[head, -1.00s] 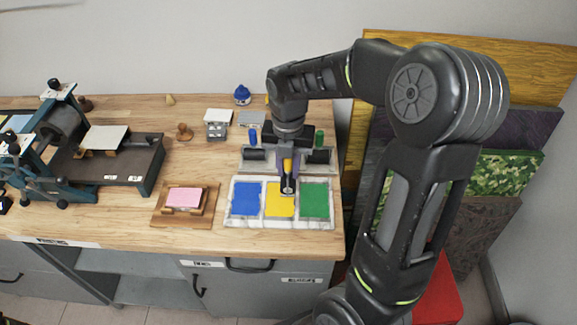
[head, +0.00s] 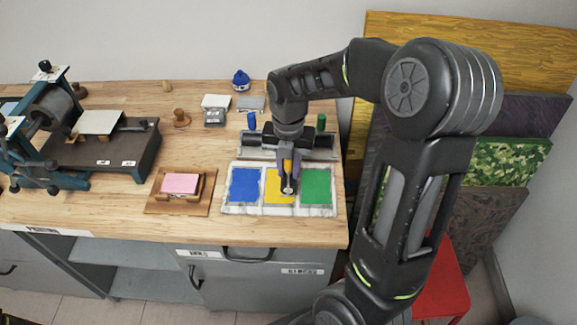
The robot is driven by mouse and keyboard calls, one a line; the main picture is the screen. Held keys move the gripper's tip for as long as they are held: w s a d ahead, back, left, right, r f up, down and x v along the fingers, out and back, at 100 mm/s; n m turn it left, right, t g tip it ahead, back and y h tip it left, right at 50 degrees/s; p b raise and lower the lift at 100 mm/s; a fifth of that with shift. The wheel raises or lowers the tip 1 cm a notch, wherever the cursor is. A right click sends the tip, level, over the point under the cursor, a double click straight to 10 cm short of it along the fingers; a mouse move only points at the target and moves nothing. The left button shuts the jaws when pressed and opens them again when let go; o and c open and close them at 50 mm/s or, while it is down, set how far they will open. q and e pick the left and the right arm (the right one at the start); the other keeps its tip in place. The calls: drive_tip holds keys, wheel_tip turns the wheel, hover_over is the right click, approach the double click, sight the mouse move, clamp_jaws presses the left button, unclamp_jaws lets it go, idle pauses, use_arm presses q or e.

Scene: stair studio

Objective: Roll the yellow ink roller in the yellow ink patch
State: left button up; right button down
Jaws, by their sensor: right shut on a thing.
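My right gripper (head: 288,180) points down over the yellow ink patch (head: 273,187), the middle of three patches on a white slab (head: 233,211). It is shut on the yellow ink roller (head: 287,164), of which a yellow part shows between the fingers. The fingers hide most of the roller, so I cannot tell whether it touches the ink. The blue patch (head: 244,185) lies to the left and the green patch (head: 317,186) to the right. My left gripper is not in view.
Blue (head: 252,121) and green (head: 321,122) rollers stand in a grey rack (head: 254,146) behind the slab. A pink block (head: 181,184) sits on a wooden board to the left. A press (head: 60,135) fills the far left. Bare benchtop (head: 270,232) lies in front.

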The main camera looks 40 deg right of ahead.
drive_tip(key=shift+f, duration=0.35)
idle(0.9)
idle(0.3)
drive_tip(key=shift+w+a, duration=0.65)
drive_tip(key=shift+a, duration=0.2)
drive_tip(key=shift+w+a, duration=0.7)
drive_tip(key=shift+a, duration=0.15)
drive_tip(key=shift+s+d, duration=0.7)
drive_tip(key=shift+d, duration=0.15)
